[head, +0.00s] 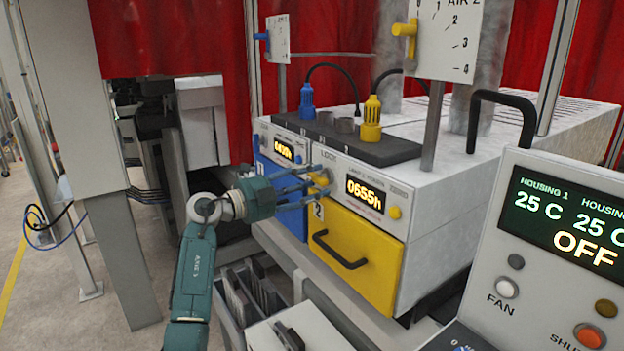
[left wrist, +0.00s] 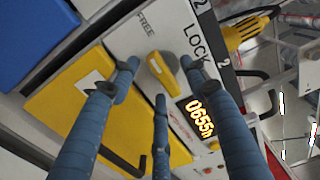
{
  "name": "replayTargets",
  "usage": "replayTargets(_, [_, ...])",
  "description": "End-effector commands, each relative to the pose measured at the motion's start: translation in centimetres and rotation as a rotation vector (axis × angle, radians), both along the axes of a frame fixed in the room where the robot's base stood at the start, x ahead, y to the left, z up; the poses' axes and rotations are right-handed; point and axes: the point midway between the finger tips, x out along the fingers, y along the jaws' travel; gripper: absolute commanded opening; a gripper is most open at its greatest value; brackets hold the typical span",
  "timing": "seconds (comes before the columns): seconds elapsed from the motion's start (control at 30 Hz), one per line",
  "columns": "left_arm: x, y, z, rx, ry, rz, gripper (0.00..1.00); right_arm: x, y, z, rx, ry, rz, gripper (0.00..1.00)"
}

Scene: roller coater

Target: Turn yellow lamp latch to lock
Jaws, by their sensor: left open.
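In the head view the latch is mostly hidden behind my fingers. My left gripper (head: 303,188) is open in front of the panel. In the left wrist view its blue fingers (left wrist: 155,84) are spread around the latch; I cannot tell whether any touches it.
The blue lamp unit (head: 275,195) adjoins on the left. A yellow knob (head: 394,212) and lit display (head: 366,194) sit right of the latch. A black drawer handle (head: 338,252) sticks out below. A control panel (head: 555,255) stands at front right.

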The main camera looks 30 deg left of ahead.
Motion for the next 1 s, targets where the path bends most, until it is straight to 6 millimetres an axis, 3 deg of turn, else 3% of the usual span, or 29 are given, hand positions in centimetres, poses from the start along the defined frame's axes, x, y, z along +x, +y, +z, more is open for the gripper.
replayTargets(0.3, [0.2, -0.1, 0.0, 0.001, 0.0, 0.0, 0.44, 0.0, -0.2, 0.0, -0.002, 0.001, 0.002, 0.4])
replayTargets(0.53, [0.2, -0.1, -0.1, 0.0, 0.001, 0.0, 0.0, 0.0, -0.2, 0.0, -0.002, 0.001, 0.002, 0.4])
replayTargets(1.0, [0.2, 0.0, -0.7, 0.091, -0.029, -0.001, 0.0, -0.1, -0.1, -1.2, -0.001, 0.001, 0.002, 0.4])
